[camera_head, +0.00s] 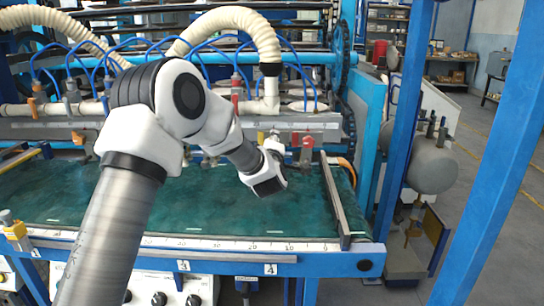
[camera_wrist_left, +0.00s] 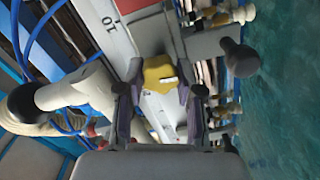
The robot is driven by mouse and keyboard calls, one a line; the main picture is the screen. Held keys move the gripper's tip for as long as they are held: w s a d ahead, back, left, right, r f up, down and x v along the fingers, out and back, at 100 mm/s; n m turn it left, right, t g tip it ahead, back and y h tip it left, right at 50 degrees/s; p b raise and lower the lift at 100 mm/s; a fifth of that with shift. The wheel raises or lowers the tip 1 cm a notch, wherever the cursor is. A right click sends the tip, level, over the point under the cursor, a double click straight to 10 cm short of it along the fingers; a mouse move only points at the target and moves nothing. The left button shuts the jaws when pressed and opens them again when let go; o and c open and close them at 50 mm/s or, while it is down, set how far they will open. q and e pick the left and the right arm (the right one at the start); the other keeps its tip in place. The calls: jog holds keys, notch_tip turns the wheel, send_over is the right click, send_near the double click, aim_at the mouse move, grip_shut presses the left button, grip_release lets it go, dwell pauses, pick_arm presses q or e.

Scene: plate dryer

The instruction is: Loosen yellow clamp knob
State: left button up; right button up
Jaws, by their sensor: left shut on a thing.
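The yellow clamp knob (camera_wrist_left: 160,76) shows in the left wrist view, with a pale slot-like mark on it. My left gripper (camera_wrist_left: 160,98) has one dark finger on each side of the knob and is shut on it. The knob's lower part lies between the fingers and is partly hidden. Beside it is a grey clamp body with a dark round-ended handle (camera_wrist_left: 240,57). In the head view my left arm comes in from the lower left and reaches over the green bed. My wrist hides the fingers there. My right gripper is in neither view.
The green bed (camera_head: 120,205) lies below my arm, with a numbered ruler edge along its front. Red-topped clamps (camera_head: 307,145) stand close to the right of my wrist. Blue hoses and a thick cream hose (camera_head: 240,20) run behind the arm. Blue posts stand at the right.

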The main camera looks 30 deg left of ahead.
pick_arm(q)
jog(key=n+b, duration=0.1)
jog(key=b, duration=0.1)
jog(key=n+b, duration=0.4)
jog(key=shift+f+b, duration=0.25)
jog(key=shift+b, duration=0.05)
jog(key=shift+r+n+b, duration=0.2)
jog(key=shift+n+b, duration=0.9)
jog(key=o, duration=1.2)
jog(key=shift+c, duration=0.2)
jog(key=v, duration=1.2)
